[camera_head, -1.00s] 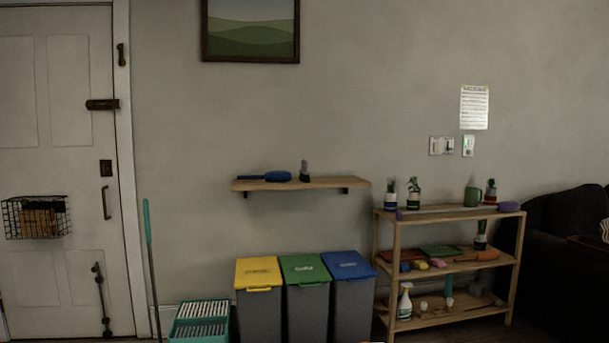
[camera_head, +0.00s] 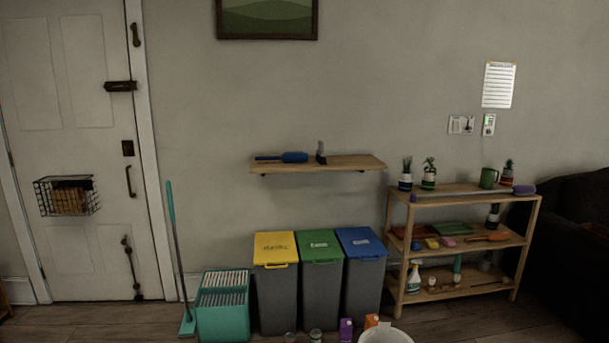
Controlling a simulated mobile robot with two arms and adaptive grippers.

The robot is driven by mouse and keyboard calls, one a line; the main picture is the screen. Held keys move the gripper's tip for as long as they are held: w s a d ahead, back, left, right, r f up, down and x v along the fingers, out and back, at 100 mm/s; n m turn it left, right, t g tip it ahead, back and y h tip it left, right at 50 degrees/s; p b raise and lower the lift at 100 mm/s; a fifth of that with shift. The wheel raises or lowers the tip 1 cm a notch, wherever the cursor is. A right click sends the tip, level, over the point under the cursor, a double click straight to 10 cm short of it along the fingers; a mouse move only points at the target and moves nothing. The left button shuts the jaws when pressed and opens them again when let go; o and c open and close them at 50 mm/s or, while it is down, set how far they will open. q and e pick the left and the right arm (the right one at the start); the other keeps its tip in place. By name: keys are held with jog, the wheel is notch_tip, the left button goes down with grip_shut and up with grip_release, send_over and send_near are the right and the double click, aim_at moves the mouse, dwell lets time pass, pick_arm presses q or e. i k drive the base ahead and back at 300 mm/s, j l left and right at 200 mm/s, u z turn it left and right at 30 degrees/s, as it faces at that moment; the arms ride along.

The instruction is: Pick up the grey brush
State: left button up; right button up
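A small dark grey upright item (camera_head: 321,152), which looks like the grey brush, stands on the wooden wall shelf (camera_head: 345,163). A blue brush (camera_head: 292,157) with a dark handle lies to its left on the same shelf. The grey item is small and dim, so its exact shape is hard to tell. Neither of my grippers is in the view.
Yellow (camera_head: 274,248), green (camera_head: 320,246) and blue (camera_head: 361,242) lidded bins stand below the shelf. A teal crate (camera_head: 222,318) and a mop (camera_head: 173,240) are left of them. A white bucket (camera_head: 386,335) is in front. A wooden rack (camera_head: 463,190) stands right.

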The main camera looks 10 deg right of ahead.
aim_at(321, 156)
jog(key=i+l+z, duration=0.25)
jog(key=z, duration=0.15)
jog(key=i+l+z, duration=0.2)
jog(key=z, duration=0.25)
jog(key=i+z, duration=0.7)
jog(key=z, duration=0.15)
jog(key=i+l+z, duration=0.15)
jog(key=i+z, duration=0.25)
jog(key=i, duration=0.2)
jog(key=i+z, duration=0.4)
jog(key=i, duration=0.2)
jog(key=i+u, duration=0.75)
jog(key=i, duration=0.15)
jog(key=i+l+u, duration=0.2)
jog(key=i+u, duration=0.15)
jog(key=i, duration=0.05)
